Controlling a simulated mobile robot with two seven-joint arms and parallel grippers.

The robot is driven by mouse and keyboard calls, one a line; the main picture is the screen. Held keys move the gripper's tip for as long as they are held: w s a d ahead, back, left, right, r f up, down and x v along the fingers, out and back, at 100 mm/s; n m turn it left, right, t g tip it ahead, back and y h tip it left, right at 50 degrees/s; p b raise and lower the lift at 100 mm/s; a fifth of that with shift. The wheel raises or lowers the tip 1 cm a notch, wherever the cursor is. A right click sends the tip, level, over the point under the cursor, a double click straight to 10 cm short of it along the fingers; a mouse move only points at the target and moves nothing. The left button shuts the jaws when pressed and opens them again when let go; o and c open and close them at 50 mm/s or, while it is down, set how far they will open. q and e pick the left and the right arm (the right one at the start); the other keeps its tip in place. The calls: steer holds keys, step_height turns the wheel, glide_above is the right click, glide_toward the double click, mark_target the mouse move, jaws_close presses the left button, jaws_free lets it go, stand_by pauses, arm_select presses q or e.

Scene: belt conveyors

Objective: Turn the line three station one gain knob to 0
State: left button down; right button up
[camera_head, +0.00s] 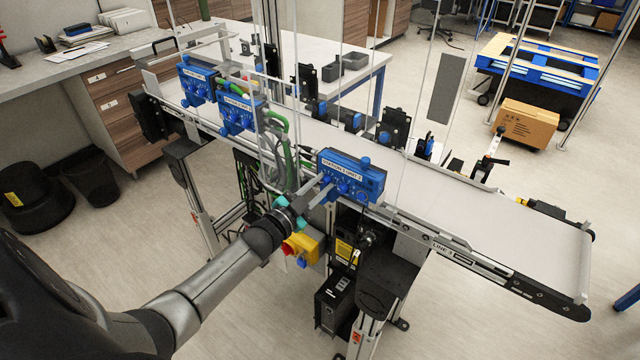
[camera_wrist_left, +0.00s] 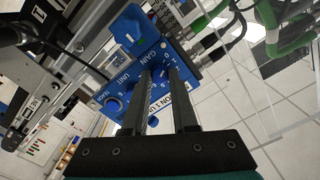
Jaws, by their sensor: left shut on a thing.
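The blue control box (camera_head: 366,178) labelled as station 1 is mounted on the near side rail of the belt conveyor marked LINE 3. It has several blue knobs on its face. My left gripper (camera_head: 325,191) reaches it from the front, with its fingers at the knob row. In the left wrist view, the box (camera_wrist_left: 120,82) is tilted, and the word GAIN shows just beyond the fingertips. My left gripper (camera_wrist_left: 158,72) is shut on the gain knob (camera_wrist_left: 158,77), which is mostly hidden between the fingers. Its pointer setting cannot be read. My right gripper is not in view.
Two similar blue boxes (camera_head: 240,112) (camera_head: 197,82) sit further left along the conveyor. The white belt (camera_head: 480,205) is clear at the right. A yellow box (camera_head: 300,247) hangs below my left gripper. Green and grey cables (camera_head: 280,150) run close to its left.

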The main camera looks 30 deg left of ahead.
arm_select(q)
steer(key=shift+r+n, duration=0.15)
steer(key=shift+n, duration=0.35)
steer(key=c, duration=0.7)
jaws_free()
steer(key=shift+s, duration=0.1)
steer(key=s, duration=0.5)
steer(key=s+a, duration=0.1)
steer(key=s, duration=0.9)
steer(key=shift+a, duration=0.15)
